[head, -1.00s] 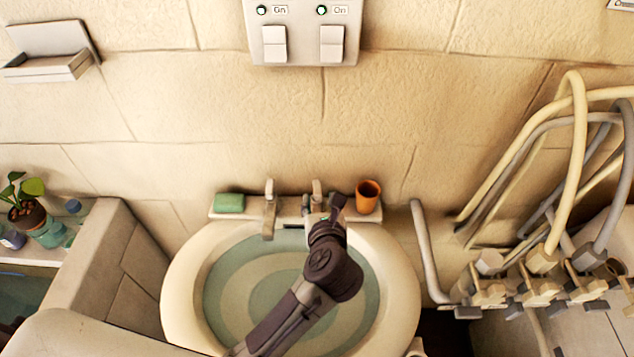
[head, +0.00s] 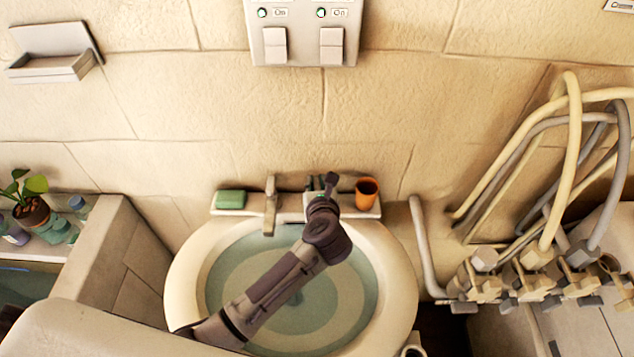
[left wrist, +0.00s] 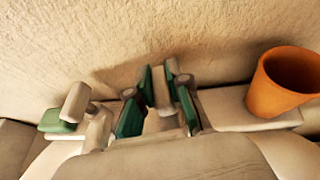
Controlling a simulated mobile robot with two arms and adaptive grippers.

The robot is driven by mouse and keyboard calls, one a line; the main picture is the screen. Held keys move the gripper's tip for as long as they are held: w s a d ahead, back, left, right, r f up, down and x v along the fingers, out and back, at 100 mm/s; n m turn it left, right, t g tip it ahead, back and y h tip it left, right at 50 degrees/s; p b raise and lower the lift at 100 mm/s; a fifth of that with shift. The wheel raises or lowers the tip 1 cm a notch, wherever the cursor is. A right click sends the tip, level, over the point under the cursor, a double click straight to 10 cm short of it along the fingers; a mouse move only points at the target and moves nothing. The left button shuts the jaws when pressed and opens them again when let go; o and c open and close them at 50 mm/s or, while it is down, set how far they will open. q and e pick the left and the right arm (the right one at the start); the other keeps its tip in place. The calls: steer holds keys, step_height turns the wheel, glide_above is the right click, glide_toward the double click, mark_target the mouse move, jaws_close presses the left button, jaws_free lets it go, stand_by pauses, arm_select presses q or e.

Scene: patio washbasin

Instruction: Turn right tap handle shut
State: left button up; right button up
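The right tap (head: 309,203) is pale metal and stands on the ledge behind the round basin (head: 182,285). My left gripper (head: 321,186) is at this tap and hides much of it in the head view. In the left wrist view, its two green-padded fingers (left wrist: 158,100) stand apart on either side of the pale tap handle (left wrist: 160,90). I cannot tell whether the pads touch the handle. The left tap (head: 270,205) stands free to the left, and also shows in the left wrist view (left wrist: 76,101). My right gripper is in neither view.
An orange cup (head: 367,192) stands on the ledge close right of my gripper. A green soap bar (head: 230,199) lies at the ledge's left end. The stone wall is close behind the taps. Hoses and valves (head: 530,280) fill the right side.

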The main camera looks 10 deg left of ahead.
arm_select(q)
jaws_close()
steer(key=shift+s+r+m+h+p, duration=0.1)
steer(key=shift+m+h+p, duration=0.2)
steer(key=shift+h+p, duration=0.15)
steer(key=shift+m+h+p, duration=0.3)
steer(key=shift+m+h, duration=0.05)
steer(key=shift+m, duration=0.05)
steer(key=o, duration=0.7)
jaws_free()
steer(key=shift+c, duration=0.2)
steer(key=v, duration=1.1)
steer(key=shift+s, duration=0.5)
